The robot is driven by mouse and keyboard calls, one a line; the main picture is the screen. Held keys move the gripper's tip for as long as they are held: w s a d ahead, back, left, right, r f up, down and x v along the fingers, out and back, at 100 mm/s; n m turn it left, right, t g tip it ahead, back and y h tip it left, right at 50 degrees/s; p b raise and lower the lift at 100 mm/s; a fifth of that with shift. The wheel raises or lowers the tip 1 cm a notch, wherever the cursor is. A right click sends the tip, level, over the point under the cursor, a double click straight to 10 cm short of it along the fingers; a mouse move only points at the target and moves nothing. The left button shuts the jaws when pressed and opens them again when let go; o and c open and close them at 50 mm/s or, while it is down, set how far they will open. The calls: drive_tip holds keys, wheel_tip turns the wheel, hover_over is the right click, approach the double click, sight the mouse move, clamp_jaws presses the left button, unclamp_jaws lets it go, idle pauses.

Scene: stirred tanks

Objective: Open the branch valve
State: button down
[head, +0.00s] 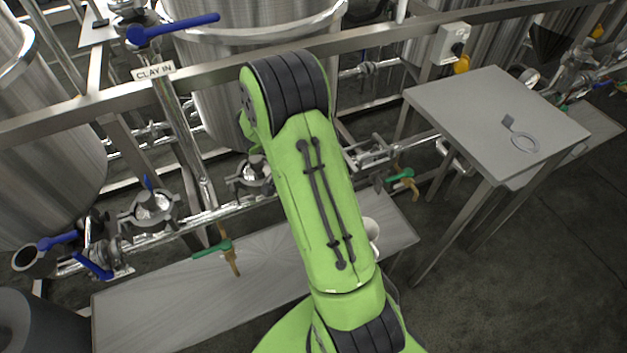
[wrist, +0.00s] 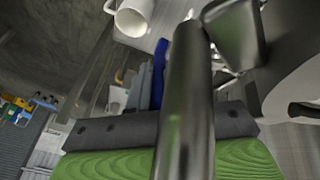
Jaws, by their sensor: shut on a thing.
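In the wrist view, a blue valve lever (wrist: 159,66) stands beside a bright steel pipe, and my gripper (wrist: 150,82) is shut on it. The pipe crosses in front and hides part of the jaws and the lever. In the head view my green arm reaches over the pipework and hides my gripper and the held lever. I cannot tell from the head view which valve body the held lever belongs to.
Another blue lever (head: 172,27) sits above the "CLAY IN" sign (head: 154,72). Steel tanks (head: 225,110) stand behind the pipes. A white mug (head: 371,231) rests on a low grey bench (head: 150,300); it also shows in the wrist view (wrist: 133,17). A grey table (head: 465,105) stands at right.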

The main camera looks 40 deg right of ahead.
drive_tip(key=c, duration=1.1)
unclamp_jaws()
drive_tip(key=p+v, duration=0.5)
drive_tip(key=v, duration=1)
drive_tip(key=shift+a+r, duration=0.2)
drive_tip(key=shift+r, duration=0.15)
drive_tip(key=shift+w, duration=0.1)
